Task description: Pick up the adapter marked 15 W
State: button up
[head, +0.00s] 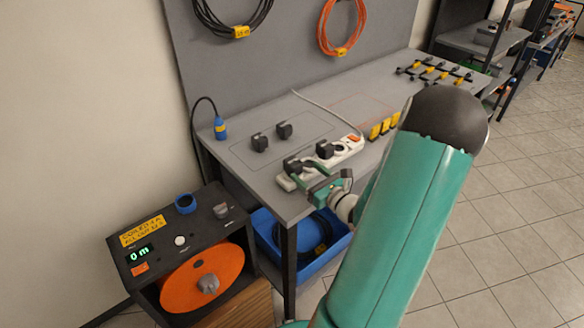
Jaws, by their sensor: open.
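Several black adapters are on the grey workbench. Two stand loose on the bench top, one at left (260,142) and one behind it (284,130). Two more sit on the white power strip (348,149), one near its left end (291,164) and one near its middle (325,149). No wattage mark is readable, so I cannot tell which is 15 W. My gripper (307,172) is open at the bench's front edge, close to the adapter at the strip's left end. I cannot tell whether it touches that adapter. My arm hides part of the bench's right side.
A blue connector (220,128) on a black cable stands at the bench's left end. Yellow-fronted blocks (380,129) stand right of the strip. A cable reel box (189,258) and a blue bin (268,226) are below. Coiled cables hang on the back panel (290,60).

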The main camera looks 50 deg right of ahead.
aim_at(299, 169)
jog(key=w, duration=0.6)
jog(key=shift+w+d+f, duration=0.1)
jog(key=shift+w, duration=0.25)
jog(key=shift+c, duration=0.4)
jog(key=c, duration=1.1)
